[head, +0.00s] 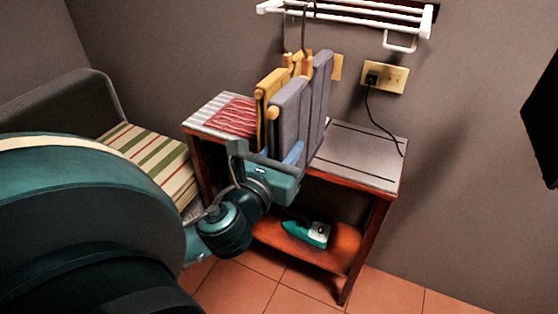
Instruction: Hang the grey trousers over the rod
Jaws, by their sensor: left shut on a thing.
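The grey trousers (287,120) are a folded, upright grey piece above the small table. My left gripper (266,154) is at their lower end and shut on them; the fabric hides part of its fingers. I cannot tell whether that part belongs to the same trousers. The white rack (350,12) with several rods is on the wall above, and a dark hook (304,38) runs down from it to the clothes. My right gripper is not in view.
The wooden table (393,180) has a grey striped cover (360,155) and a red cloth (228,116) on top. A teal iron (307,232) sits on its lower shelf. A wall socket (397,78) holds a plugged cord. An armchair (85,100) with a striped cushion stands left.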

